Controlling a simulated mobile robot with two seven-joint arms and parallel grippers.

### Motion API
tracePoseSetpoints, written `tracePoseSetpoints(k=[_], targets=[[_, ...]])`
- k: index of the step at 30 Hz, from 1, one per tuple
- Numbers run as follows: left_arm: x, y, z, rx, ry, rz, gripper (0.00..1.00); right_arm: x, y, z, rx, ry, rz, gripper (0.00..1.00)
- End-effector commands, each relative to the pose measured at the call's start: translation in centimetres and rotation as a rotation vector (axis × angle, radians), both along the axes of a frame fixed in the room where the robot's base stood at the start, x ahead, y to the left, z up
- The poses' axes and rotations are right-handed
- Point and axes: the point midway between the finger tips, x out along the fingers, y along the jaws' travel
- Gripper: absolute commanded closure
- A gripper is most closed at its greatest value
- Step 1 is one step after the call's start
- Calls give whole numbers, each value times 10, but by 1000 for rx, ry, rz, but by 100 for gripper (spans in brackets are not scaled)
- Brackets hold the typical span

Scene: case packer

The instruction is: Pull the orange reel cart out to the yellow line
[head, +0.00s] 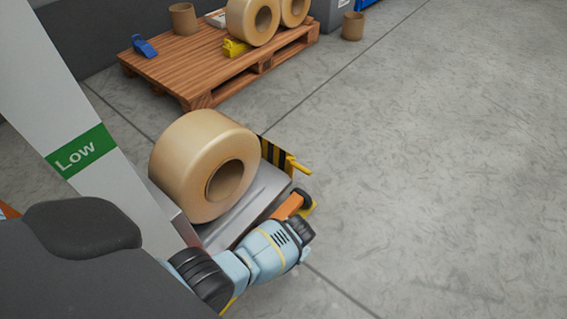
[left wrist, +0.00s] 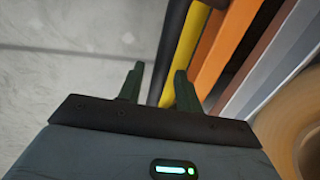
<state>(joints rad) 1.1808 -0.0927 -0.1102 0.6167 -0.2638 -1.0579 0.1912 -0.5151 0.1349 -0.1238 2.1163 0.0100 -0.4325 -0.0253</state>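The orange reel cart shows in part in the head view, with an orange frame piece (head: 288,206) next to a dark wheel. A large tan reel (head: 205,165) stands on a grey metal surface there. In the left wrist view, orange bars (left wrist: 222,45) run along the right, with the reel's edge (left wrist: 300,115) at the far right. My left gripper (left wrist: 160,78) has its fingers apart, with a black bar (left wrist: 172,40) and a yellow bar (left wrist: 186,45) passing between or just beyond them. In the head view its fingers are hidden below my arm. My right gripper and the yellow line are out of view.
A black-and-yellow striped plate (head: 272,155) with a yellow arm stands beside the reel. A white post marked "Low" (head: 80,130) rises at left. A wooden pallet (head: 190,70) with reels is behind. The concrete floor (head: 430,180) at right is clear.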

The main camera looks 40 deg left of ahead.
Motion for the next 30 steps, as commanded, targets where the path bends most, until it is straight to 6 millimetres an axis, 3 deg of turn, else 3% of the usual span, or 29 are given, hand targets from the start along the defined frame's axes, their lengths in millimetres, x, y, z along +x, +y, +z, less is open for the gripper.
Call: tracePoseSetpoints(k=[14, 30], targets=[[2, 2, 8, 5, -4, -1, 60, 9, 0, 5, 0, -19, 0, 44], [1, -13, 77, 3, -5, -1, 60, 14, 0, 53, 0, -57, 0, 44]])
